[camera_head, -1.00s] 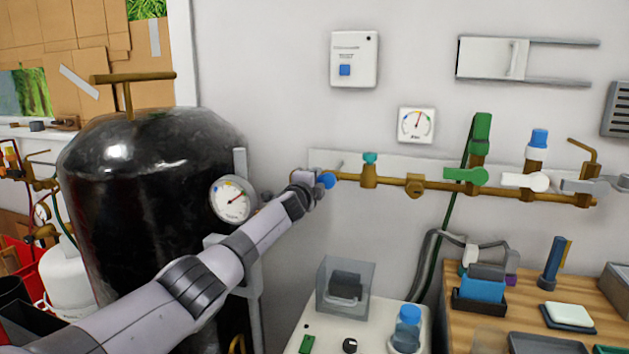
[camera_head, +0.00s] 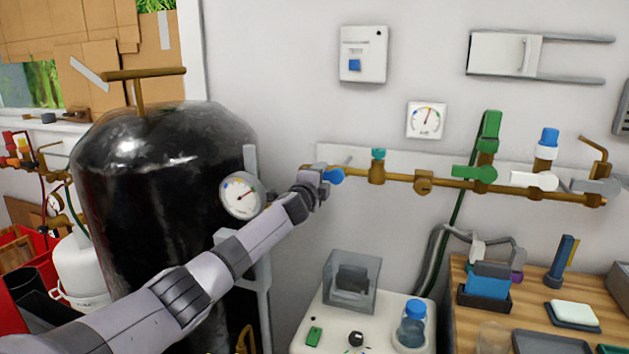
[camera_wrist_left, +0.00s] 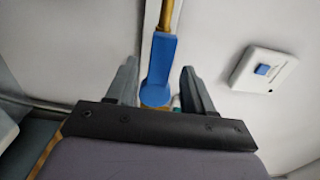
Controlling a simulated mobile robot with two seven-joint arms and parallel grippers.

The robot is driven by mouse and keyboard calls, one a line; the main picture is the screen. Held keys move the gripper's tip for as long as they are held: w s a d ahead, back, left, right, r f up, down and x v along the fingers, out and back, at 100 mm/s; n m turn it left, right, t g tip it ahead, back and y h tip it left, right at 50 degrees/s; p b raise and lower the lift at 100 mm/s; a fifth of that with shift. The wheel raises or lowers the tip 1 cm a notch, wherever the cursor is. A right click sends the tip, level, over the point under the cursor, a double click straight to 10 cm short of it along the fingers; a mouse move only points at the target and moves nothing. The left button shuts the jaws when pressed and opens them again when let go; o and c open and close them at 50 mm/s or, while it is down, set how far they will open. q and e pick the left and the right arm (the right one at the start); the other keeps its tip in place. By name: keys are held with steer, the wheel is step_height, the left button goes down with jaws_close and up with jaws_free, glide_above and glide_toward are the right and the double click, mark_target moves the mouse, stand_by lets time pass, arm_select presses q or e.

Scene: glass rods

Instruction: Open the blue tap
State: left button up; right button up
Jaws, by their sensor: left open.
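The blue tap handle (camera_head: 333,175) sits at the left end of the brass pipe on the wall. In the left wrist view the blue tap handle (camera_wrist_left: 160,68) stands between my two fingers, with a visible gap on each side. My left gripper (camera_head: 318,178) is at the tap in the head view, its arm reaching across from the lower left. In the left wrist view the left gripper (camera_wrist_left: 157,85) is open around the handle. Part of the tap is hidden behind the gripper in the head view. My right gripper is not in view.
A large black tank (camera_head: 150,190) with a round gauge (camera_head: 241,196) stands close to the left arm. The brass pipe (camera_head: 450,184) continues right with green and white taps. A white machine (camera_head: 385,318) and a wooden bench (camera_head: 540,295) stand below.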

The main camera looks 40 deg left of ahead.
arm_select(q)
steer(key=shift+v, duration=2.2)
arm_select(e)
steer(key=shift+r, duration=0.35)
